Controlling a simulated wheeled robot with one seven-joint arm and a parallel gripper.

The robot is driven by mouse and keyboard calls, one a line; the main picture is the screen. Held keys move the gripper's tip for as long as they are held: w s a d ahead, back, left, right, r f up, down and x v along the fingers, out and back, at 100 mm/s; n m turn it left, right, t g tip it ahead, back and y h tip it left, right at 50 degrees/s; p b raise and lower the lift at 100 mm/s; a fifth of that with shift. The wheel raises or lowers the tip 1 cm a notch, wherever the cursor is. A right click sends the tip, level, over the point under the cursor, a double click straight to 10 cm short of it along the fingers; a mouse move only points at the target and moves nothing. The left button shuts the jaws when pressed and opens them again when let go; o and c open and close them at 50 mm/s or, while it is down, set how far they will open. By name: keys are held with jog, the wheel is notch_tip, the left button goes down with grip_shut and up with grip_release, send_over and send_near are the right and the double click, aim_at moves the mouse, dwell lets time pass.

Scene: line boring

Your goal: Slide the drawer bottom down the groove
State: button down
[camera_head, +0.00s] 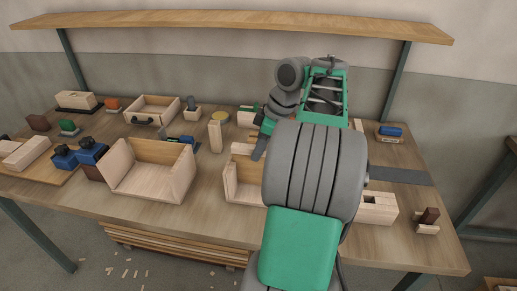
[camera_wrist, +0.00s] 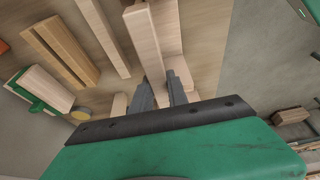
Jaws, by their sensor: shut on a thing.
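My gripper (camera_wrist: 159,82) is shut on a pale wooden piece (camera_wrist: 147,38), seen between and beyond its two dark fingers in the wrist view. I cannot tell for certain whether this piece is the drawer bottom. In the head view a grey finger of my gripper (camera_head: 259,150) points down at a pale wooden drawer box (camera_head: 243,190) in the middle of the bench. My arm hides the right part of this box. The groove and the held piece's seat in it cannot be made out.
An open pale box (camera_head: 150,178) stands left on the bench (camera_head: 215,222), with blue-topped tools (camera_head: 88,152) beside it. A drawer with a handle (camera_head: 150,108) lies behind. A shelf (camera_head: 230,22) runs above.

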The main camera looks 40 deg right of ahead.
jog(key=shift+f+b, duration=0.85)
jog(key=shift+f, duration=0.15)
jog(key=c, duration=1.2)
grip_release()
jog(key=shift+r, duration=0.1)
jog(key=p+v, duration=0.8)
